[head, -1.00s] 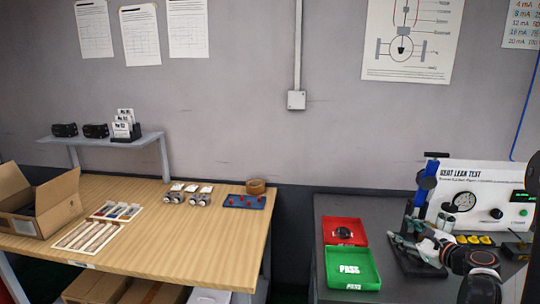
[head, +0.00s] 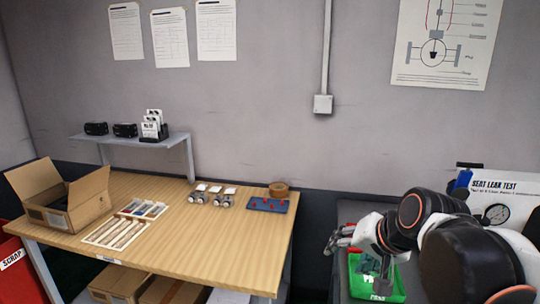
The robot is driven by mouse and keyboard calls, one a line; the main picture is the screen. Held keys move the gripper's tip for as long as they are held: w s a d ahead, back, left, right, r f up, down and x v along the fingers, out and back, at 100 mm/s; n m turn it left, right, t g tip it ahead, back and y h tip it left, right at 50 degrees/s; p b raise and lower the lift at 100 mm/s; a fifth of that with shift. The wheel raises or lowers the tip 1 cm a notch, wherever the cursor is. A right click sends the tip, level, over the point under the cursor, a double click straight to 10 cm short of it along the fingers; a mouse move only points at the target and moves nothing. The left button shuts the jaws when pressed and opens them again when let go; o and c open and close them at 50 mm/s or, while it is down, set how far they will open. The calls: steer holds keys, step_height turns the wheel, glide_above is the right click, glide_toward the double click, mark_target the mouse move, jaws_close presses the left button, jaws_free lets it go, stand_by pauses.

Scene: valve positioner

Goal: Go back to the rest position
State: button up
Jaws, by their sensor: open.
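My gripper (head: 345,237) is at the right of the head view, at the end of my white and black arm. It is open, with its fingers pointing left. It hovers over or beside the green tray (head: 397,288), and my arm hides the area behind it. A dark greenish part shows in the tray, partly covered by my arm; I cannot tell what it is.
The seat leak test panel (head: 493,187) stands behind my arm on the dark bench (head: 350,210). A red scrap bin (head: 14,268) stands far left.

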steer(key=s+d+f+n+h, duration=0.1)
steer(key=s+f+n, duration=0.1)
steer(key=s, duration=0.5)
steer(key=s+d+f+n+h, duration=0.1)
steer(key=s+f+n, duration=0.2)
steer(key=s, duration=0.4)
steer(key=shift+s+d+f+b, duration=0.15)
steer(key=shift+s+f+b, duration=0.15)
steer(key=shift+f+b, duration=0.15)
